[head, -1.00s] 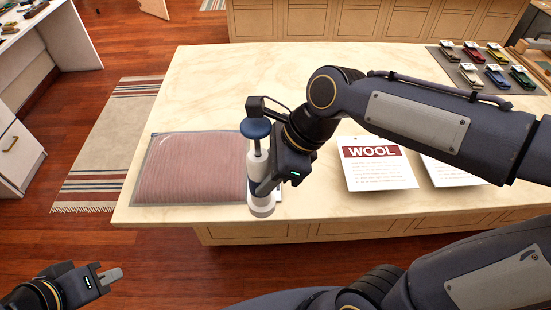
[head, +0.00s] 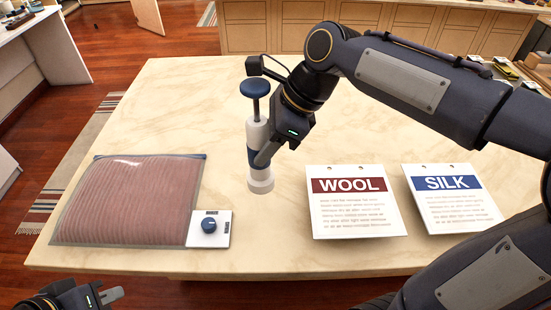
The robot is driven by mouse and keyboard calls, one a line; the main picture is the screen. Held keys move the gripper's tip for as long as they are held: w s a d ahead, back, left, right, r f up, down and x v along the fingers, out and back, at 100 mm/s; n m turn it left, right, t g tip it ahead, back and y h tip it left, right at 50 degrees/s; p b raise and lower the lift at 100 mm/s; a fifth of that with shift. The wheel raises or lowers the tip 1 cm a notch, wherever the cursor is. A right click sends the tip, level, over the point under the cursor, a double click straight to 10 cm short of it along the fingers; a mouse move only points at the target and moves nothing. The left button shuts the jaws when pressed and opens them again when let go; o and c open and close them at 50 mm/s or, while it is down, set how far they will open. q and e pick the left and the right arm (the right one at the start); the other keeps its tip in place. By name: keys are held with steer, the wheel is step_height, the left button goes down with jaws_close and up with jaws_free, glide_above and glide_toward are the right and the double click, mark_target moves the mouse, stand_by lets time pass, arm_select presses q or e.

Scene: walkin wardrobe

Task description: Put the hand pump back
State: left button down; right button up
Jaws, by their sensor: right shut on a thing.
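The hand pump (head: 258,131) is white with a blue round handle, drawn up on its rod, and a blue band near its lower part. It is upright over the cream tabletop. My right gripper (head: 262,158) is shut on the pump's lower body; I cannot tell whether the pump's base touches the table. My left gripper (head: 108,296) is at the bottom left corner, empty, below the table's front edge; its finger gap is not clear.
A WOOL card (head: 353,202) and a SILK card (head: 449,198) lie at the right. The tabletop (head: 190,120) behind the bag is clear.

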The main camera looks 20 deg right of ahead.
steer(key=w+d+f+b, duration=0.1)
steer(key=w+d+f, duration=0.2)
steer(key=f, duration=0.6)
steer(key=shift+w+d+f+b, duration=0.15)
steer(key=shift+w+f+b, duration=0.2)
steer(key=shift+w, duration=1.05)
steer(key=shift+f, duration=0.15)
steer(key=o, duration=1.2)
steer(key=shift+c, duration=0.2)
